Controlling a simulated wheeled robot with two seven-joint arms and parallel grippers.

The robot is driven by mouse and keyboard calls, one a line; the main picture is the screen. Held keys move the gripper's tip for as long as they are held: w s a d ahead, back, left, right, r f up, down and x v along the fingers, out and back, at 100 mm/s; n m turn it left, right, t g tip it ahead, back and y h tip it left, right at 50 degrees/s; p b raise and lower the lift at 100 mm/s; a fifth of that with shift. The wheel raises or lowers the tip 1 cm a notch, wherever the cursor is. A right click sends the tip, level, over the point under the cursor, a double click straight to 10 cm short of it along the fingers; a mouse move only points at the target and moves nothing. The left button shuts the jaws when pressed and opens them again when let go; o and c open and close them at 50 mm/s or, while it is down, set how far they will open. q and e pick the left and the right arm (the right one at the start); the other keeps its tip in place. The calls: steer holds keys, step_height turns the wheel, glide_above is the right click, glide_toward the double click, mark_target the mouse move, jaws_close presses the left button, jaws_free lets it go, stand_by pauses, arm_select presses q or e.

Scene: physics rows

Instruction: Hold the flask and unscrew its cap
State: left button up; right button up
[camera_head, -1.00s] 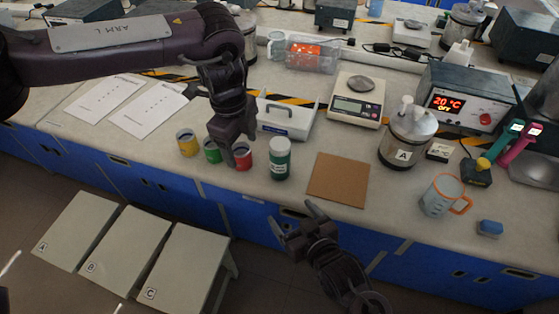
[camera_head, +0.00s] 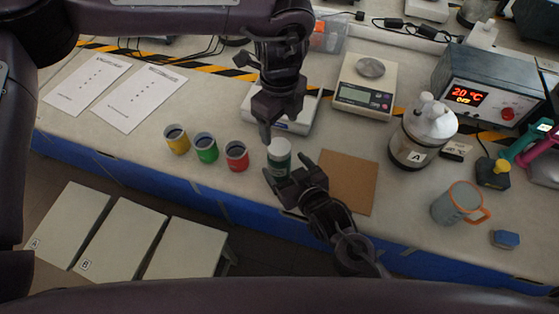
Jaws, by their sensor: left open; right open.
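The flask (camera_head: 278,163), dark green with a white cap (camera_head: 279,147), stands upright on the bench left of a brown mat (camera_head: 348,181). My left gripper (camera_head: 275,130) is open just above the cap, jaws pointing down; I cannot tell whether it touches. My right gripper (camera_head: 286,172) is open at the flask's near side, with its fingers about the lower body. The flask's lower part is partly hidden by the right gripper, and contact there is unclear.
Yellow (camera_head: 177,140), green (camera_head: 205,148) and red (camera_head: 236,156) cups stand left of the flask. A scale (camera_head: 365,97) and bottle A (camera_head: 410,151) stand to the right, with a grey mug (camera_head: 455,204) beyond. The bench's front edge is close.

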arm_select(q)
steer(key=shift+w+f, duration=0.1)
steer(key=shift+w, duration=0.15)
arm_select(e)
steer(key=x, duration=0.4)
steer(key=shift+w+a+f, duration=0.1)
steer(key=shift+w+f, duration=0.05)
steer(key=shift+w, duration=0.2)
arm_select(q)
steer(key=shift+s, duration=0.1)
arm_select(e)
steer(key=shift+s, duration=0.1)
